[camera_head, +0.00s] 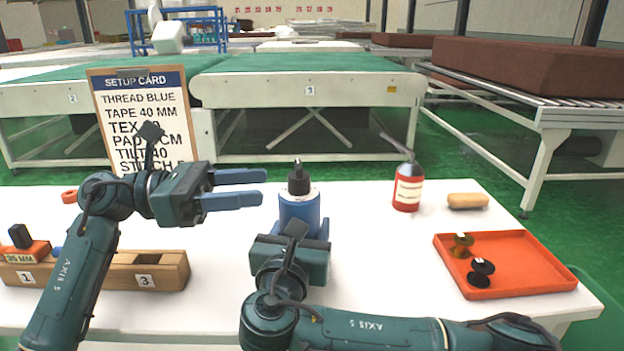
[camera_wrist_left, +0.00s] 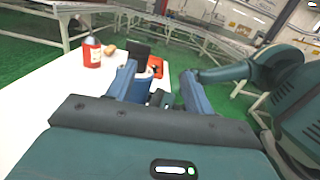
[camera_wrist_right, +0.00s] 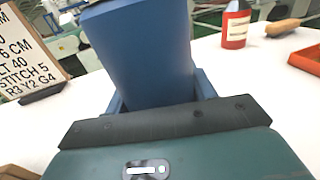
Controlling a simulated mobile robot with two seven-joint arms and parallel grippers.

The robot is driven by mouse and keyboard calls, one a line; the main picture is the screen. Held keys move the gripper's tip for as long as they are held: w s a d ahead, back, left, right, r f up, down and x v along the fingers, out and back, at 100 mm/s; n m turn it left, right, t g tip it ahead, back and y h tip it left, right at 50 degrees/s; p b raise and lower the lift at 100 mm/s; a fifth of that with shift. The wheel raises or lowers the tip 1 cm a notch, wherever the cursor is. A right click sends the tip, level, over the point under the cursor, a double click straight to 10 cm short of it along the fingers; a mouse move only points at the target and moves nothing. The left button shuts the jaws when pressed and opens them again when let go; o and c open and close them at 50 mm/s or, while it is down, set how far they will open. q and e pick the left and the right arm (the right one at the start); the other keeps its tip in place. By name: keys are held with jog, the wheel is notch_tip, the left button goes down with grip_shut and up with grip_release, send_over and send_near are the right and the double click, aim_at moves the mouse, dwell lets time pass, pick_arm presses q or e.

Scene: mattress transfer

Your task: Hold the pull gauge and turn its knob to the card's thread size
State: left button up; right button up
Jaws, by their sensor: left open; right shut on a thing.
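The pull gauge (camera_head: 299,208) is a blue cylinder with a pale top and a black knob (camera_head: 299,180). It stands upright at the middle of the white table. My right gripper (camera_head: 304,236) is shut around its body from the near side; the blue body (camera_wrist_right: 145,55) fills the right wrist view. My left gripper (camera_head: 262,189) is open and empty, its fingers pointing right toward the knob, a little apart from it. The setup card (camera_head: 146,120) stands at the back left, reading THREAD BLUE and TEX; my left arm hides the TEX number.
A red bottle (camera_head: 407,190), a tan handle-like piece (camera_head: 467,201) and an orange tray (camera_head: 505,264) with black and amber spools are at the right. A wooden block (camera_head: 125,271) with numbered slots lies at the front left. White table is clear between gauge and tray.

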aim_at(312, 191)
pick_arm(q)
jog(key=shift+t+y, duration=0.3)
jog(key=shift+t, duration=0.3)
jog(key=w+d, duration=0.1)
jog(key=d, duration=0.2)
jog(key=w+d, duration=0.1)
jog(key=d, duration=0.2)
jog(key=w+d+f, duration=0.1)
jog(key=d, duration=0.2)
jog(key=shift+w+d, duration=0.2)
jog(key=shift+w, duration=0.15)
jog(key=shift+c, duration=0.4)
